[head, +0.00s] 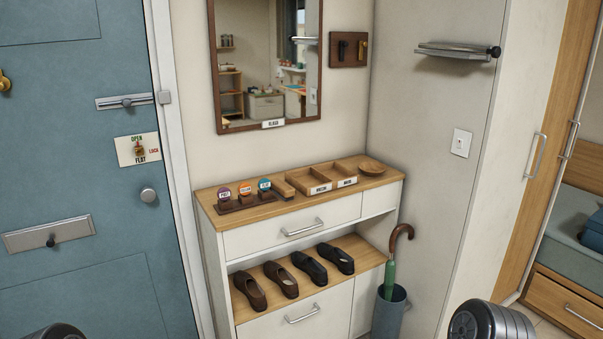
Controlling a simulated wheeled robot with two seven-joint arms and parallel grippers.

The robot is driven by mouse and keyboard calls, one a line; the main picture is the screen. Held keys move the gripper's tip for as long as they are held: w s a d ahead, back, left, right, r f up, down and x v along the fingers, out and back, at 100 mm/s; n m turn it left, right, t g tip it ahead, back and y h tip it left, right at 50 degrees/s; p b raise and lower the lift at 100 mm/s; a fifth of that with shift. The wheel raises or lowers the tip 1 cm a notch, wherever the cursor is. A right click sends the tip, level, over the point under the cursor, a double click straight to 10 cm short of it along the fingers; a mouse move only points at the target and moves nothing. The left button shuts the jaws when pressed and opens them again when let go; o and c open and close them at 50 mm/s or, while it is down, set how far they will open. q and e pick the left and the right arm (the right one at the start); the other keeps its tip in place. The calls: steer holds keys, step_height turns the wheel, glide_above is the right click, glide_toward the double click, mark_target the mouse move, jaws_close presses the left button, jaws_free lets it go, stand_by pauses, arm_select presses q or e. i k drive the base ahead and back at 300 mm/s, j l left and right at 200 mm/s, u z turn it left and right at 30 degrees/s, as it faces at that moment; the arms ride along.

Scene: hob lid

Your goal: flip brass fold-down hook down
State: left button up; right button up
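A dark wooden hook panel (349,62) is on the wall to the right of the mirror. It carries a brass hook (362,48) on its right side and a black hook (341,49) on its left. The brass hook is small in the head view and looks upright, close against the panel; its exact fold is hard to tell. Neither of my grippers shows. Only dark, rounded parts, which look like my arms, show at the bottom left and bottom right edges, far below the panel.
Below the panel stands a cabinet (293,229) with trays, a bowl (372,167) and colored tokens on top and shoes on its shelf. An umbrella (391,268) stands in a grey holder (389,312). A folded wall shelf (455,52) sticks out at right. A blue door (70,190) is at left.

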mark_target(361, 44)
steer(key=i+j+z, duration=0.2)
steer(key=i+z, duration=0.15)
steer(key=i+j+z, duration=0.35)
steer(key=i+l+z, duration=0.1)
steer(key=i, duration=0.4)
steer(key=i+l, duration=0.2)
steer(key=i, duration=0.25)
steer(key=l+z, duration=0.05)
